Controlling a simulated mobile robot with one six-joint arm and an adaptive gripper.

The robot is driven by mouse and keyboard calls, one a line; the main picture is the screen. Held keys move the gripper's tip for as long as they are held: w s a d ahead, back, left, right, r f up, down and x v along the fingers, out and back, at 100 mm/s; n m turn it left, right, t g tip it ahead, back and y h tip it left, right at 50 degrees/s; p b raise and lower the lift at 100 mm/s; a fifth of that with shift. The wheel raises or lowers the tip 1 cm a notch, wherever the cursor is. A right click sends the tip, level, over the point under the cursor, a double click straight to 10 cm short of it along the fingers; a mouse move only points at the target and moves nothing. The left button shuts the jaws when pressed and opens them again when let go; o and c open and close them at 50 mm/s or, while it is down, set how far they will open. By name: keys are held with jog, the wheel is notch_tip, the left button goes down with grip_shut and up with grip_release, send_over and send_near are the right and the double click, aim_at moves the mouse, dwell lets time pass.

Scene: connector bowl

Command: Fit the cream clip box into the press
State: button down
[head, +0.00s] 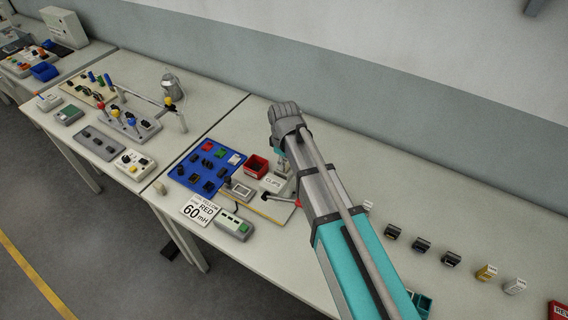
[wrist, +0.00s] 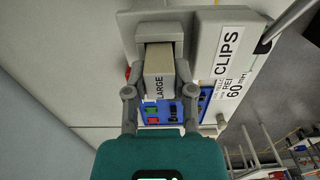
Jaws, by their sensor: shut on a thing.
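The cream clip box (wrist: 159,72), marked LARGE, shows in the wrist view between the two fingers of my gripper (wrist: 159,95), which is shut on it. The far end of the box lies at the mouth of a slot in the pale grey press (wrist: 205,42), marked CLIPS, with slot walls on both sides. I cannot tell how deep it sits or whether it touches the walls. In the head view the CLIPS sign (head: 272,181) shows beside my arm. My arm hides the box and most of the gripper there.
A blue board (head: 205,168) with small parts lies left of the press, with a red bin (head: 256,166) beside it. A card (head: 199,210) and a grey-green device (head: 233,224) are near the front edge. Several small boxes (head: 421,244) stand in a row at right.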

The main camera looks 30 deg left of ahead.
jog(key=shift+f, duration=0.15)
jog(key=shift+c, duration=2.2)
grip_release()
jog(key=shift+r, duration=0.2)
notch_tip(320, 180, up, 12)
jog(key=p, duration=1.2)
jog(key=shift+d, duration=0.1)
